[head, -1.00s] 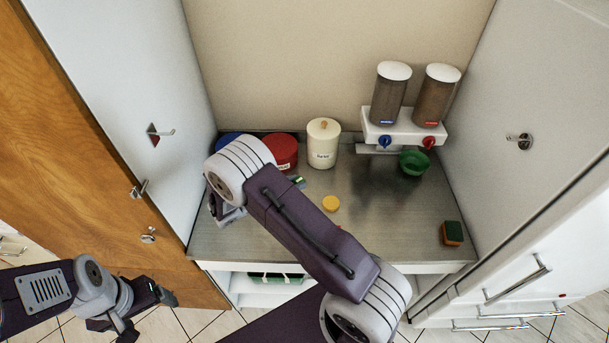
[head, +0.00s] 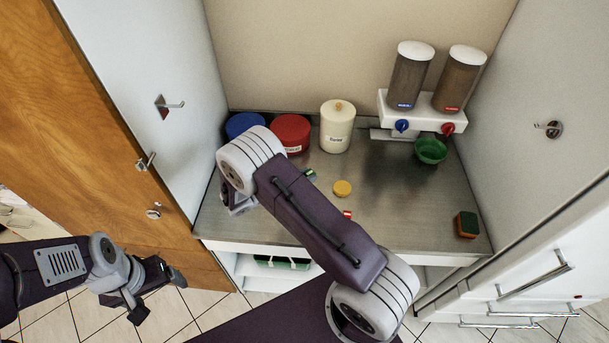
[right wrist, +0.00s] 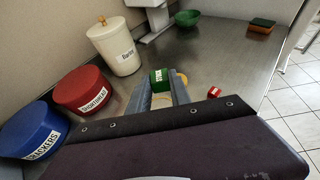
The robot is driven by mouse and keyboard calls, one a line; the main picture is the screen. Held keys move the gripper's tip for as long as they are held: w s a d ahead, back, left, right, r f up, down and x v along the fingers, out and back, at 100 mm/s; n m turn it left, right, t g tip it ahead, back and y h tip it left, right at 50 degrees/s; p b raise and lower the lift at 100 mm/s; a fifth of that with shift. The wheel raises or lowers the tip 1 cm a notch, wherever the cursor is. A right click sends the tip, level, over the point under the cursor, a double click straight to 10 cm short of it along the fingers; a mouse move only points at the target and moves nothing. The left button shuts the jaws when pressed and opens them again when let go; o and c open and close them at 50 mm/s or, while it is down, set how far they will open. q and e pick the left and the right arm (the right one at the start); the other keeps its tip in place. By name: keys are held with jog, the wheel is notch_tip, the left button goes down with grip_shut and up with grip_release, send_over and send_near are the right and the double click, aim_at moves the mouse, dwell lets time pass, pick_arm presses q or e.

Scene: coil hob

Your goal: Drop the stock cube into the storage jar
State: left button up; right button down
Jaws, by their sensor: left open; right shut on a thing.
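The green stock cube (right wrist: 160,76), with white lettering, sits between the fingertips of my right gripper (right wrist: 160,90), which is shut on it. In the head view the cube (head: 310,174) only peeks out past my right arm, which hides most of that gripper. The cream storage jar (head: 337,128), with a knobbed lid and a label, stands at the back of the steel counter. It also shows in the right wrist view (right wrist: 116,50), beyond the cube and to its left. My left gripper (head: 158,296) is open and empty, low at the left, away from the counter.
A red tub (head: 291,132) and a blue tub (head: 245,124) stand left of the jar. A yellow disc (head: 342,188) and a small red-and-white cube (head: 347,214) lie on the counter. A dispenser (head: 422,112), green bowl (head: 431,151) and sponge (head: 466,224) are at the right.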

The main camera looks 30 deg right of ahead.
jog(key=c, duration=1.2)
grip_release()
jog(key=shift+o, duration=0.5)
jog(key=shift+a, duration=0.1)
jog(key=b+v, duration=0.3)
jog(key=v, duration=0.6)
